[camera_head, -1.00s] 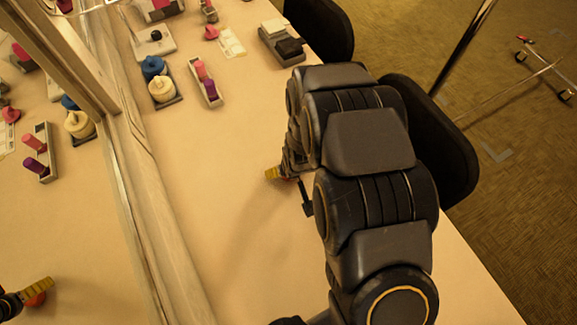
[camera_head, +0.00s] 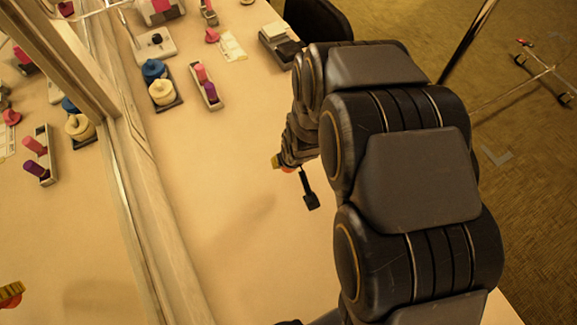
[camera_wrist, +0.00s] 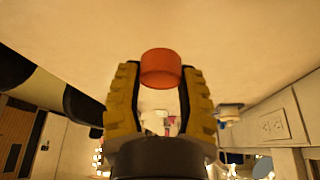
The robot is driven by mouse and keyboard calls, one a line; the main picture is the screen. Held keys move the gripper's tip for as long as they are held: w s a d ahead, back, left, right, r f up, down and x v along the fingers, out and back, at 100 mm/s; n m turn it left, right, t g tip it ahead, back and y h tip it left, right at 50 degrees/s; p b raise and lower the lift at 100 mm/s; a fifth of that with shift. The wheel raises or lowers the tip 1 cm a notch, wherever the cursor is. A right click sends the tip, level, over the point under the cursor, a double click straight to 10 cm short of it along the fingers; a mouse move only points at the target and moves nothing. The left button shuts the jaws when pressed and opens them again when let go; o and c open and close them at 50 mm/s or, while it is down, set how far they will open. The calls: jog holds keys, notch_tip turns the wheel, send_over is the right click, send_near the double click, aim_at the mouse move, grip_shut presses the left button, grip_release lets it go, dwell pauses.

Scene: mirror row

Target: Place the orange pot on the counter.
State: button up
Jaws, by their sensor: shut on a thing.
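The orange pot (camera_wrist: 161,68) is small and round. In the wrist view it sits between the yellow ridged fingertips of my gripper (camera_wrist: 157,80), which is shut on it. In the head view only a sliver of the pot (camera_head: 287,169) shows beside my gripper (camera_head: 279,163); my arm hides the rest. The counter (camera_head: 205,165) is a long pale surface under the gripper. The shadow on it lies apart from the gripper, so the pot seems held above the surface.
A mirror (camera_head: 60,225) along the left repeats the counter items and my gripper. Blue and cream jars (camera_head: 161,92), a tray with pink and purple bottles (camera_head: 206,84) and a dark box (camera_head: 281,45) stand toward the back. The counter's middle is bare.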

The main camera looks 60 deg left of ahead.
jog(key=shift+r, duration=1.85)
jog(key=w+d+r+m+t+h, duration=0.1)
jog(key=w+d+r+m, duration=0.35)
jog(key=w+d, duration=0.6)
jog(key=w+d+r+m+t+h, duration=0.15)
jog(key=w+d+r+m, duration=0.4)
jog(key=w, duration=0.75)
jog(key=w+d+r+m, duration=0.1)
jog(key=d+r, duration=0.1)
jog(key=d, duration=0.6)
jog(key=w+d+r+m+h, duration=0.1)
jog(key=w+d+r+m, duration=0.1)
jog(key=d, duration=0.7)
jog(key=w+d+r+m+h, duration=0.1)
jog(key=d+r, duration=0.3)
jog(key=d, duration=0.4)
jog(key=shift+w+d+r+m+t, duration=0.25)
jog(key=shift+w+m+t, duration=0.15)
jog(key=shift+m, duration=0.3)
jog(key=shift+a, duration=0.1)
